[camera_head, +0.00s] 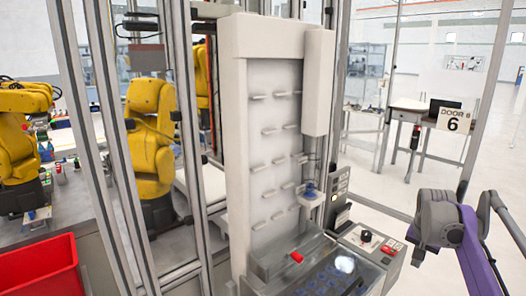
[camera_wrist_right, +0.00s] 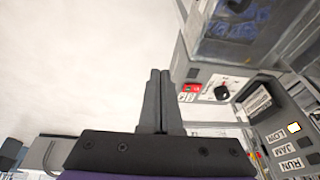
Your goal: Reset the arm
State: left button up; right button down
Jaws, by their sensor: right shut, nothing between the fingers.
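My right arm, purple and grey, comes in at the lower right of the head view. Its gripper (camera_head: 417,258) hangs beside the machine's control box. In the right wrist view the two dark fingers (camera_wrist_right: 159,75) are pressed together with nothing between them. They point toward pale floor beside the machine and appear clear of it. My left arm and left gripper are in neither view.
The tall white machine (camera_head: 240,150) stands in a metal frame, with a black knob (camera_head: 366,236) on its control box. The knob also shows in the wrist view (camera_wrist_right: 221,93). Yellow robot arms (camera_head: 150,140) and a red bin (camera_head: 40,270) are at left. Floor behind my right arm is open.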

jog(key=s+a+f+n+t+y, duration=0.1)
jog(key=s+a+f+n, duration=0.15)
jog(key=s+a, duration=0.5)
jog(key=s+a+f+n+t, duration=0.1)
jog(key=s+a+n, duration=0.25)
jog(key=a, duration=0.65)
jog(key=s+a+f+n, duration=0.1)
jog(key=s+a+f, duration=0.2)
jog(key=s, duration=0.2)
jog(key=s+a+f+n, duration=0.1)
jog(key=s+a+f, duration=0.2)
jog(key=s, duration=0.3)
jog(key=s+a+f+n+y+p, duration=0.1)
jog(key=s+a+f, duration=0.2)
jog(key=s+f, duration=0.2)
jog(key=shift+s+n+t, duration=0.3)
jog(key=shift+s+t, duration=0.1)
jog(key=shift+s, duration=0.1)
